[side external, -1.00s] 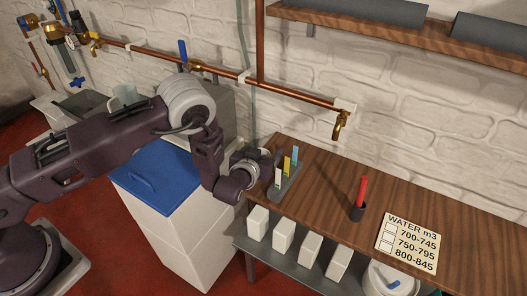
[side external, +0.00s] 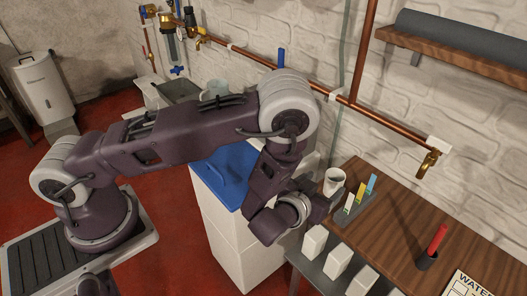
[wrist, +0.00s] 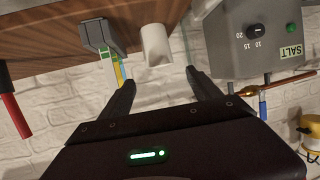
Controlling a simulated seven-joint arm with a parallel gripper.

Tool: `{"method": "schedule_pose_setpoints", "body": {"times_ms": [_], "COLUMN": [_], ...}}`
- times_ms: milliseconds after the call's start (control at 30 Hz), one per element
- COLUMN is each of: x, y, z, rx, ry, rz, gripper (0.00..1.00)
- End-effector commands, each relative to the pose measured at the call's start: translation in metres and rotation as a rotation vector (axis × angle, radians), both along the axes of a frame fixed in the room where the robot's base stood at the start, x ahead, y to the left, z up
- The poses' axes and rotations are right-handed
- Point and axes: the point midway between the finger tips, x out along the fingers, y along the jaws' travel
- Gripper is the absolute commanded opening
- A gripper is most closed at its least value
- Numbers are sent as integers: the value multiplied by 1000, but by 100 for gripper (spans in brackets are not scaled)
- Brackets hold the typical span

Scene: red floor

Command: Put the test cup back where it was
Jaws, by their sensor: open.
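A small white cup (side external: 335,181) stands upright near the left end of the wooden worktop, beside the holder with coloured strips. I take it to be the test cup. In the wrist view the cup (wrist: 156,46) is just beyond my fingertips, in the gap between them and apart from both. My gripper (wrist: 162,86) is open and empty. In the side view my gripper (side external: 322,207) is at the worktop's left end, close in front of the cup.
The strip holder (side external: 352,208) stands close right of the cup. A red pen stands in a dark holder (side external: 427,260). White boxes (side external: 338,262) line a lower shelf. A blue-lidded white bin (side external: 222,170) is left of the worktop. A grey SALT control box (wrist: 255,40) shows in the wrist view.

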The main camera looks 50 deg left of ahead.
Motion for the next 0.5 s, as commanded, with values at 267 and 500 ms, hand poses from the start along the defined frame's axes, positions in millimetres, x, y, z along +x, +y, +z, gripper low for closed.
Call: {"method": "schedule_pose_setpoints", "body": {"times_ms": [267,500], "x": [15,-38], "y": [-2,7], "z": [50,195], "rx": [-150,-356], "ry": [115,386], "rz": [33,-99], "gripper": [73,73]}}
